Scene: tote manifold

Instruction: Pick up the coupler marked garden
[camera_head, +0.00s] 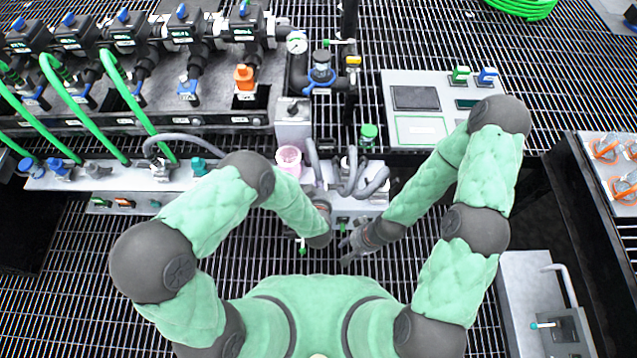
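Several hose couplers sit along the pale rail (120,183) at the left: blue ones (58,168), a grey one (97,170) and a teal one (198,166). A green coupler (368,134) stands upright right of centre. An orange one (245,78) is on the manifold. The labels are too small to read, so I cannot tell which is marked garden. My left gripper (324,205) is by the rail's right part, partly hidden by my forearm; its fingers are unclear. My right gripper (347,248) is lower, over the grating, its fingers apart and seemingly empty.
The manifold (150,115) with valves and green hoses (128,95) fills the upper left. Grey hoses (350,180) loop beside a pink cup (288,158). A pale panel (440,80) lies at the upper right. A grey box (535,290) stands at the lower right. Open grating lies between.

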